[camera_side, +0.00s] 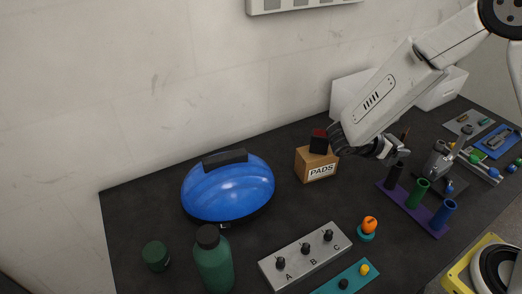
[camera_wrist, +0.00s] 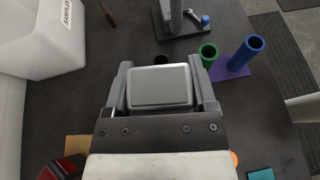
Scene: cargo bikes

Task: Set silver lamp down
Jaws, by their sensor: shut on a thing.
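The silver lamp (camera_wrist: 160,87) shows in the wrist view as a grey, rounded rectangular block with a pale rim. It sits between the two fingers of my gripper (camera_wrist: 162,75), which are closed against its sides. In the side view my gripper (camera_side: 388,147) is held above the dark table, right of the PADS box and just behind the purple rack. The lamp is hard to make out there. From the wrist camera, the lamp partly covers the black tube of the rack, and what lies directly under it is hidden.
The purple rack (camera_side: 418,214) holds black, green and blue tubes. The PADS box (camera_side: 316,165) with a dark red item on top stands left. A grey metal stand (camera_side: 440,160) is on the right. White bins (camera_side: 352,90) line the wall. Bare table (camera_side: 330,203) lies in front of the PADS box.

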